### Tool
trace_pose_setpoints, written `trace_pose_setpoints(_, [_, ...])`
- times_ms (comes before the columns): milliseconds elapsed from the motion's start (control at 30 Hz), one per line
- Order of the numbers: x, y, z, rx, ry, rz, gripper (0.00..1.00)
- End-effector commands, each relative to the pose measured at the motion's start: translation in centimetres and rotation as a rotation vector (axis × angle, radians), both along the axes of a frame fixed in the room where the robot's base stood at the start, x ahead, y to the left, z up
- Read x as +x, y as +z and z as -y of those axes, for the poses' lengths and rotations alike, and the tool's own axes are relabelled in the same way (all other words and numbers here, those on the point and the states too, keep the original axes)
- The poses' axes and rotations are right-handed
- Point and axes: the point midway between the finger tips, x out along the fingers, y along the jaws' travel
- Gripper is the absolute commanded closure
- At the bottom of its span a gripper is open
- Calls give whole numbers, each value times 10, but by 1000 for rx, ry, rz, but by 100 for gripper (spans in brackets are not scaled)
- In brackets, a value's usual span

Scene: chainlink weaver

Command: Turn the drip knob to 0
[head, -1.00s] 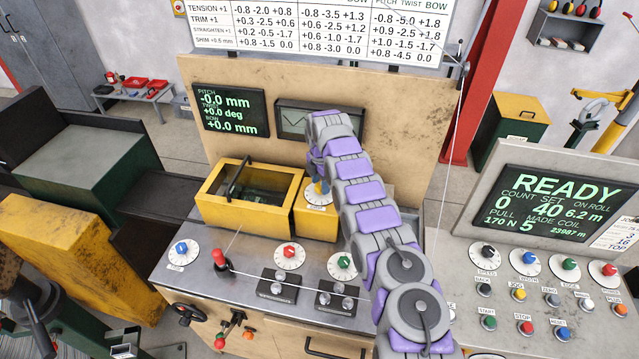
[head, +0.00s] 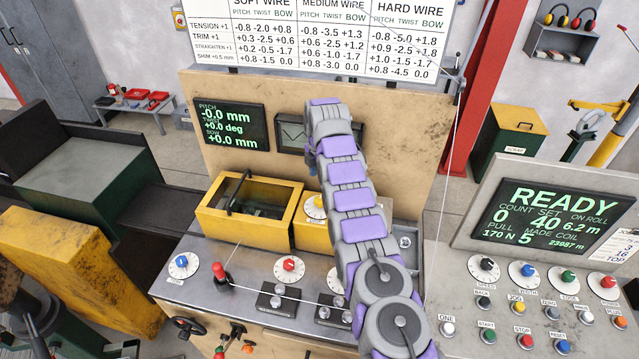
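My arm reaches up across the panel from the lower right. Its end is above the dial, in front of the dark gauge window. The fingers of my gripper (head: 314,152) are mostly hidden behind my arm, apart from the knob, and I cannot see whether they are open.
The yellow box (head: 248,232) with a black handle stands left of the dial. Blue (head: 182,262) and red (head: 289,266) knobs line the metal top. A thin wire crosses the top, and another runs up at the right. The console (head: 545,215) reads READY.

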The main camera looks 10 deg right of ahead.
Motion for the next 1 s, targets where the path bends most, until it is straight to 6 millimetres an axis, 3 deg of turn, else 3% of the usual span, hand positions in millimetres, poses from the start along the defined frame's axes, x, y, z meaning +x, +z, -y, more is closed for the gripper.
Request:
trace_pose_setpoints(100, [0, 21, -1, 1, 0, -4, 34])
trace_pose_setpoints(533, [1, 71, 0, -1, 0, 0, 34])
trace_pose_setpoints(1000, [0, 82, 1, 0, -1, -1, 34])
